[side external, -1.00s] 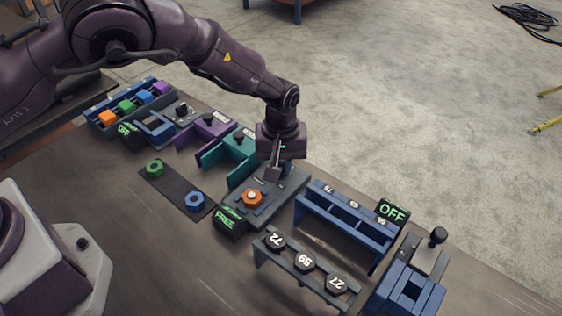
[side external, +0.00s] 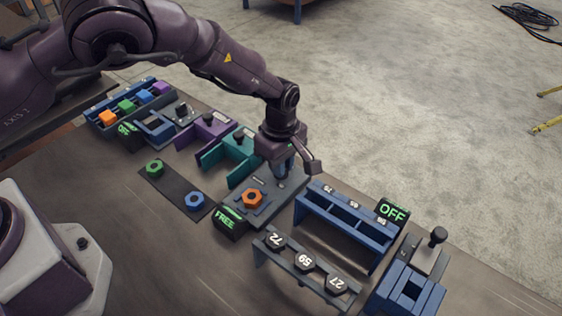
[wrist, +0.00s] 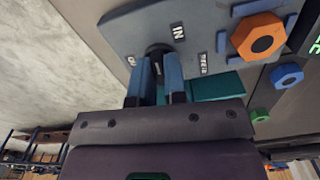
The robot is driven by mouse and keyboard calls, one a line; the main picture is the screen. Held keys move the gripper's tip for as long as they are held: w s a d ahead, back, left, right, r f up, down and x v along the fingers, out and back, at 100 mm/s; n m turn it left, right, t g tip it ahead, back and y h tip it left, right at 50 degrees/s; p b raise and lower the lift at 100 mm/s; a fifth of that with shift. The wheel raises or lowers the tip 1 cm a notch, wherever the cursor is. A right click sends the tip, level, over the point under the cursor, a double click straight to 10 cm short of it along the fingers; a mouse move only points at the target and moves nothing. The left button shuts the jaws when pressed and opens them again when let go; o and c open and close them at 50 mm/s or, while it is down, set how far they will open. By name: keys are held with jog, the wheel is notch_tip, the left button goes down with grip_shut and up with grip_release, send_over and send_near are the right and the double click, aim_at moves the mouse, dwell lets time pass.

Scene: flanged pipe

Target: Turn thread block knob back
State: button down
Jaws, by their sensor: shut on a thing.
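The thread block (side external: 235,205) is a dark grey plate bearing an orange hex nut (side external: 253,197); the nut also shows in the wrist view (wrist: 259,37). A small black knob (wrist: 157,50) sits on the plate among white labels, one reading "IN". My gripper (side external: 281,181) points down at the block's far side, its blue fingers shut on the knob. In the wrist view the fingers (wrist: 157,78) lie on either side of the knob, hiding part of it. A display (side external: 228,221) at the block's front reads "FREE" in green.
A blue rack (side external: 345,225) stands close to the right, with an "OFF" display (side external: 392,210). A stand with numbered black pieces (side external: 305,261) is in front. Teal (side external: 238,153) and purple fixtures (side external: 205,130) stand left. A strip (side external: 177,187) carries green and blue nuts.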

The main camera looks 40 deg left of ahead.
jog(key=shift+r+n, duration=0.1)
jog(key=shift+n, duration=0.5)
jog(key=c, duration=1.2)
grip_release()
jog(key=shift+o, duration=0.2)
notch_tip(320, 180, up, 13)
